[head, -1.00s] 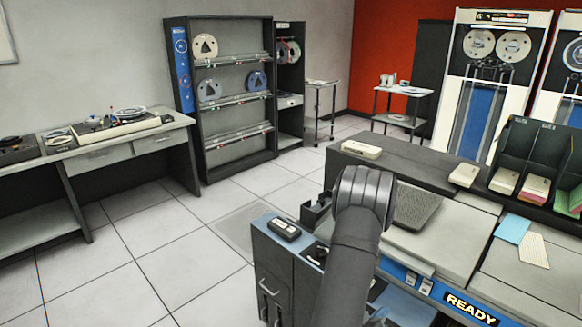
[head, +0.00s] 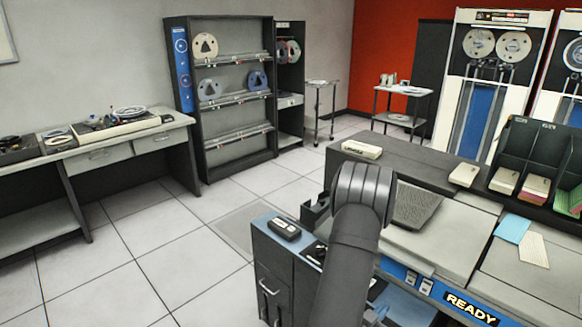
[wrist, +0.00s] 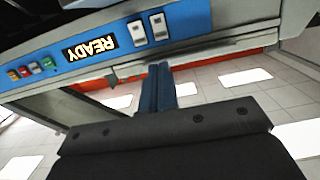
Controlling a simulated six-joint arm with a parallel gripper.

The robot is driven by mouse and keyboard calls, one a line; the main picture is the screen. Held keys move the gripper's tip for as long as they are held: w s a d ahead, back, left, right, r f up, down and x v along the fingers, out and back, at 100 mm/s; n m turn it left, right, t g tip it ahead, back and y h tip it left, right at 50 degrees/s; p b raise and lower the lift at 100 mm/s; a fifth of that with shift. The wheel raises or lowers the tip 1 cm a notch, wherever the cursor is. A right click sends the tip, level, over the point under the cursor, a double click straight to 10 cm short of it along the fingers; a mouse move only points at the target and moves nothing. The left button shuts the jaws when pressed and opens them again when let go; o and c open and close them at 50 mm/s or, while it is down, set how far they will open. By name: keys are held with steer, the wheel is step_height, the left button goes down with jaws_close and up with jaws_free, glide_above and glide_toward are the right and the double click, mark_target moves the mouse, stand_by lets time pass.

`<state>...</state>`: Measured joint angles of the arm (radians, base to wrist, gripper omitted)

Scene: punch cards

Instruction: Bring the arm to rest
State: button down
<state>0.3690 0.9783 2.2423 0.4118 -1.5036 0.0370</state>
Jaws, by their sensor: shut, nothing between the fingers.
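My gripper shows in the wrist view (wrist: 159,72) as two blue fingers pressed together, with nothing between them. It points past the lower edge of the blue machine panel (wrist: 130,42), which appears upside down there with its lit READY sign (wrist: 90,49). I cannot tell whether the fingertips touch the machine's edge. In the head view my dark arm rises in front of the machine and bends over at its top; the gripper itself is hidden there. The READY sign also shows in the head view (head: 470,307).
The card machine (head: 445,235) stands right of my arm, with a blue card (head: 513,228) and a cream card (head: 533,250) on top. A dark rack (head: 550,165) holds card stacks. A black box (head: 284,228) lies on the cabinet to the left. Floor farther left is clear.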

steer(key=shift+x, duration=1.45)
steer(key=c, duration=2.1)
jaws_free()
steer(key=o, duration=1.4)
steer(key=shift+s, duration=0.1)
steer(key=o, duration=0.7)
steer(key=shift+s+d, duration=0.75)
steer(key=shift+d, duration=0.35)
steer(key=s+d+r+m+g+h, duration=0.1)
steer(key=s+d+m+g+h, duration=0.3)
steer(key=s+d, duration=1.2)
steer(key=w+d+f+g+y, duration=0.1)
steer(key=w+d, duration=0.1)
steer(key=d, duration=0.4)
steer(key=shift+w+d+f, duration=0.25)
steer(key=shift+d, duration=0.15)
steer(key=shift+a, duration=0.1)
